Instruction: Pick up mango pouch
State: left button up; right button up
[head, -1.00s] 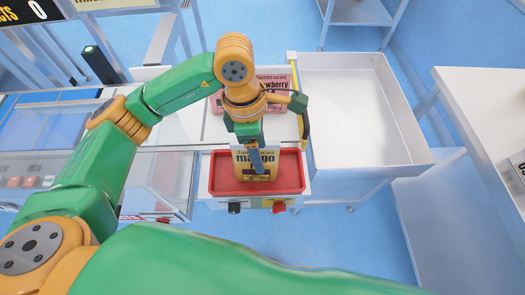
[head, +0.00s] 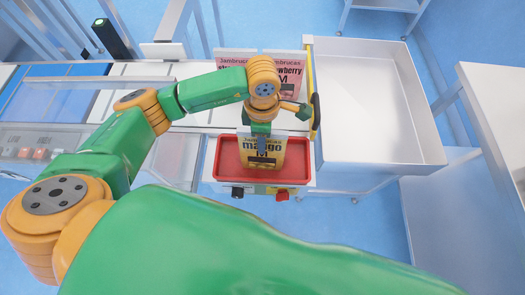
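The mango pouch (head: 270,160) is yellow with dark lettering and sits in a red tray (head: 228,178). My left gripper (head: 262,147) points down in front of the pouch's printed face and overlaps it in the head view. One grey-blue finger shows nearly edge-on, so I cannot tell whether the fingers are apart or touch the pouch. Part of the pouch is hidden behind the gripper. My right gripper is out of view.
Pink strawberry pouches (head: 290,75) stand behind the tray, partly hidden by my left arm. A large white open bin (head: 364,155) stands to the right, empty. A yellow post (head: 311,72) stands between. White counter (head: 480,110) lies at far right.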

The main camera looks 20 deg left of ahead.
pick_arm(q)
grip_shut()
dwell(1.1)
